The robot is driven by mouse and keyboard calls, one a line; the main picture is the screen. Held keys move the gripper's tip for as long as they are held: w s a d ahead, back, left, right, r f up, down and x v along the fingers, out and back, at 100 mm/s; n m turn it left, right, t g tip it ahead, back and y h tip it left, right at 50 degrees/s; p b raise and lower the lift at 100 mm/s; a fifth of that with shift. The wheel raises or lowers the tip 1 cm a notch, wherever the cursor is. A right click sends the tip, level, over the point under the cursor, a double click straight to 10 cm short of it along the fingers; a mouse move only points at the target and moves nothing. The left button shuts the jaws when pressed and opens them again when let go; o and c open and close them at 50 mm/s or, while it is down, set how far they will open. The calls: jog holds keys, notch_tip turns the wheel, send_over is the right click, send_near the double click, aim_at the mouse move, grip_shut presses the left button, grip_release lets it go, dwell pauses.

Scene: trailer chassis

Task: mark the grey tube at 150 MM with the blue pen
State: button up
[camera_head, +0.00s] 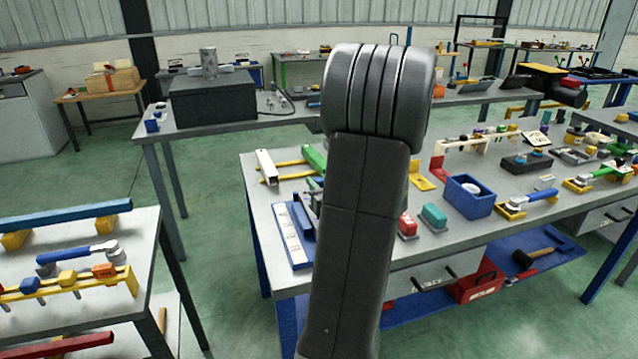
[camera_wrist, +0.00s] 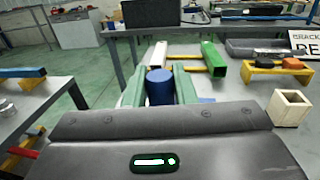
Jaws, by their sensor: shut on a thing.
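The blue pen (camera_wrist: 160,88) stands between the two green fingers of my gripper (camera_wrist: 160,80) in the wrist view. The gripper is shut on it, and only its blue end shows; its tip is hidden. The grey tube (camera_wrist: 154,56) lies beyond the pen on yellow supports, apart from it as far as I can see. In the head view the pale square tube (camera_head: 266,166) lies at the left end of the middle workbench. My arm hides the gripper and pen there. I cannot read any 150 MM mark.
A green tube (camera_head: 313,157) lies right of the grey tube on the same yellow supports. A white marked strip (camera_head: 289,236) lies near the workbench's left front edge. A pale hollow block (camera_wrist: 289,107) stands right of my gripper. A blue box (camera_head: 468,197) stands farther right.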

jog(key=shift+r+p, duration=2.55)
jog(key=shift+r, duration=1.25)
jog(key=shift+s+f, duration=0.1)
